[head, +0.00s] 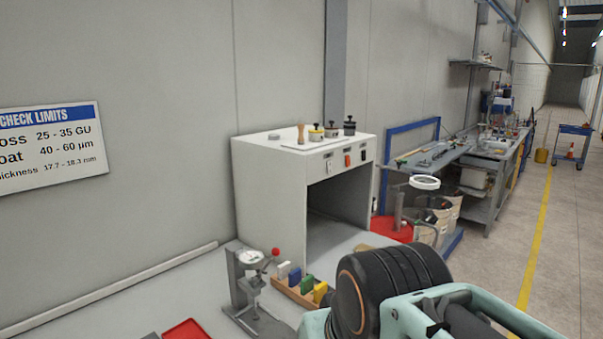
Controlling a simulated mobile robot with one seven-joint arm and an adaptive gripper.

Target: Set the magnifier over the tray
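A white ring-shaped magnifier (425,182) stands raised on a grey stand at the right of the white cabinet. A red surface (384,230), possibly a tray, lies near the foot of its stand, and the ring appears up and to the right of it. A second red tray (187,330) is cut off by the bottom edge of the head view. I cannot tell which red one is the task's tray. Teal and black parts of my arm fill the bottom right. My gripper's fingertips are not visible.
A white cabinet (268,192) with an open front stands against the wall, with small jars on top. A dial gauge stand (248,285) and a wooden rack (290,290) of coloured blocks are in front. Cluttered workbenches (440,160) stand behind the magnifier. The floor (568,235) at right is clear.

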